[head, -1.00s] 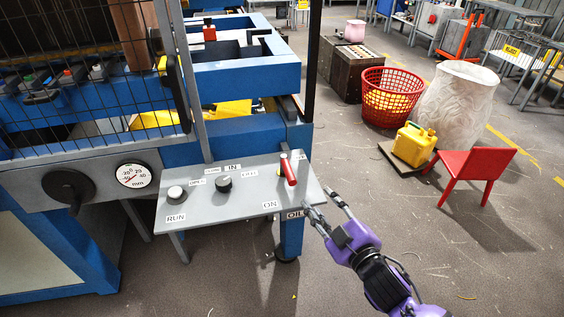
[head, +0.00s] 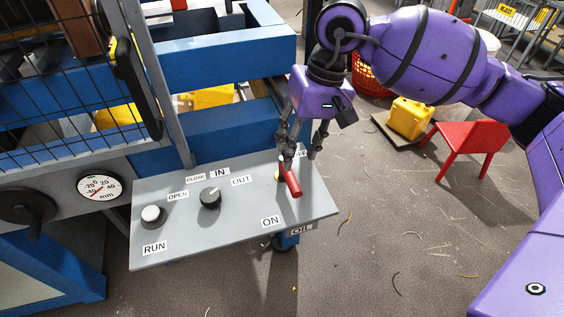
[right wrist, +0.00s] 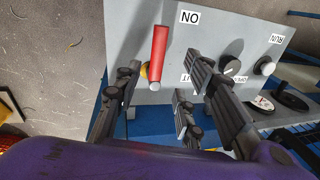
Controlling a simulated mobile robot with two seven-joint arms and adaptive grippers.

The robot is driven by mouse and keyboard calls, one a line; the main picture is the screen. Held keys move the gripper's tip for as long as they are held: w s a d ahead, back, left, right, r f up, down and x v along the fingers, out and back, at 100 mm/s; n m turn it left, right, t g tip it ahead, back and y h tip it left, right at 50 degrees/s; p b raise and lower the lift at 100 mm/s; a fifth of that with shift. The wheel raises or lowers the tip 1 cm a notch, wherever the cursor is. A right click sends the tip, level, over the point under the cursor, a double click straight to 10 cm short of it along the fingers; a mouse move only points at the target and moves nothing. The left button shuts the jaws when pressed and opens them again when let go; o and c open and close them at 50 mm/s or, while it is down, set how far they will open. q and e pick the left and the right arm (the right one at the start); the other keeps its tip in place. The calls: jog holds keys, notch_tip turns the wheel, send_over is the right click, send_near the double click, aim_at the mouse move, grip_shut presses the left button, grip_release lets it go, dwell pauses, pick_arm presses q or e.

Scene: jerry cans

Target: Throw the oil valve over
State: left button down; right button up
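The oil valve is a red lever (head: 290,180) at the right end of the grey control panel, with its red handle pointing toward the ON label. It shows in the right wrist view (right wrist: 158,52) with a round silver end and a yellow part beside it. My right gripper (head: 300,158) is above the lever's far end, pointing down with its fingers spread. In the right wrist view its open fingers (right wrist: 163,72) stand on either side of the lever, with a gap at each side. Contact cannot be told. My left gripper is out of view.
The grey panel (head: 235,235) also carries a white RUN button (head: 152,216) and a black knob (head: 210,198). Blue machine beams (head: 215,55) stand behind it. A red chair (head: 466,141) and a yellow can (head: 409,119) are on the floor at right.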

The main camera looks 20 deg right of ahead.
aim_at(294, 180)
jog(key=f, duration=0.1)
jog(key=s+f+n, duration=0.1)
jog(key=shift+s+a+f, duration=0.15)
jog(key=shift+f, duration=0.2)
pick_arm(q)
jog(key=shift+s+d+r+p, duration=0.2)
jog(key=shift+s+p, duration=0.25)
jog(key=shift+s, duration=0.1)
pick_arm(e)
jog(key=shift+x, duration=2.5)
grip_shut()
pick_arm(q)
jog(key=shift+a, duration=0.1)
